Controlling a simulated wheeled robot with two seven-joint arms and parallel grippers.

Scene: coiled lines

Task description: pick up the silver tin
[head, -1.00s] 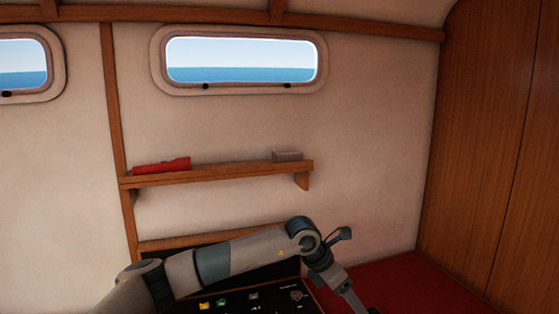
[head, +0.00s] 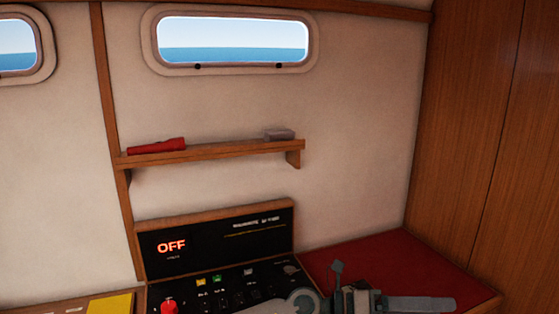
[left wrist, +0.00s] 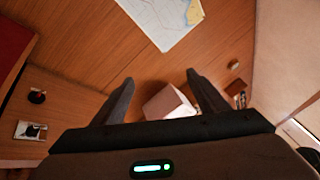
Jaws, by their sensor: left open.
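A small grey box-shaped tin (head: 279,134) lies on the right end of the wooden shelf (head: 220,152) in the head view. My left arm crosses the bottom edge of the head view, below and to the right of the tin and well apart from it. In the left wrist view my left gripper (left wrist: 158,80) is open, with its two dark fingers spread and nothing held between them. A pale box (left wrist: 168,103) shows beyond the fingers; I cannot tell what it is. My right gripper is not in view.
A red flashlight (head: 157,146) lies on the shelf's left part. Below stands a black panel (head: 215,240) reading OFF, with switches and a red knob (head: 169,305). A red cushion (head: 400,258) is at right. A paper chart (left wrist: 160,18) lies on wood in the wrist view.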

